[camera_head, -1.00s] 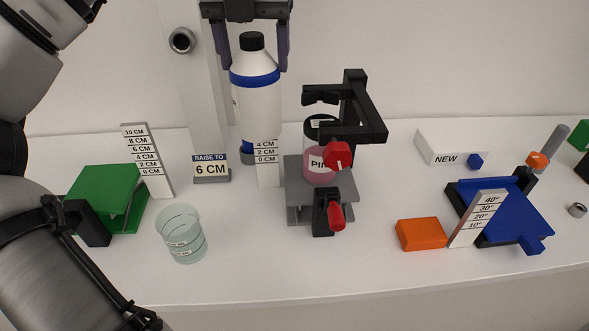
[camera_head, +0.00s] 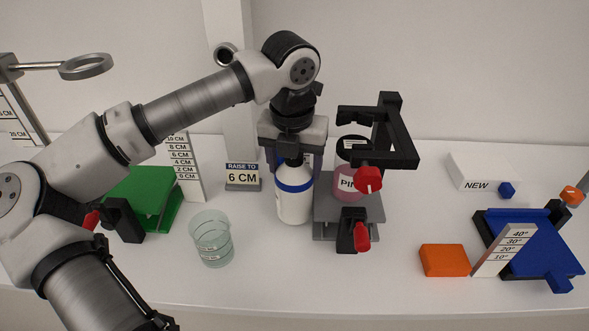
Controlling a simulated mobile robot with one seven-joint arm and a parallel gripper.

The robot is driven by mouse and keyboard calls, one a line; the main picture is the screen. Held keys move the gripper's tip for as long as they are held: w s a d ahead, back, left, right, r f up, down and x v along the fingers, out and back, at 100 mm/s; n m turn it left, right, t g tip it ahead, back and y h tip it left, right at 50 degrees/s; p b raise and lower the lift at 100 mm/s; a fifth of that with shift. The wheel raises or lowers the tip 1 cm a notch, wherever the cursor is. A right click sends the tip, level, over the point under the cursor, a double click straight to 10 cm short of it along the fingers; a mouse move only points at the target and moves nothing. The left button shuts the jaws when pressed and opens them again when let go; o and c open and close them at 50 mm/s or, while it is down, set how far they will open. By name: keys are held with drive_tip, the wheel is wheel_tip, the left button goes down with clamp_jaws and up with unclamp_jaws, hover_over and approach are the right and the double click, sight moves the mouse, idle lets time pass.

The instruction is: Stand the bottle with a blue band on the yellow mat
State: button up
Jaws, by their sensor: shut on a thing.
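The white bottle with a blue band (camera_head: 293,204) is upright in the middle of the view, just left of the grey clamp stand. My gripper (camera_head: 293,160) comes down over it from above and is shut on its upper part, hiding its cap. I cannot tell whether its base touches the table or hangs just above it. No yellow mat shows in this view.
A clamp stand (camera_head: 335,222) with a pink jar (camera_head: 348,184) stands close to the bottle's right. A glass beaker (camera_head: 211,240) and green block (camera_head: 150,196) are left. An orange block (camera_head: 444,260) and blue tilting plate (camera_head: 530,240) are right. The front middle table is clear.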

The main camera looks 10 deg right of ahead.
drive_tip(key=shift+f, duration=1.2)
drive_tip(key=shift+f, duration=0.15)
drive_tip(key=o, duration=1.3)
drive_tip(key=shift+c, duration=0.2)
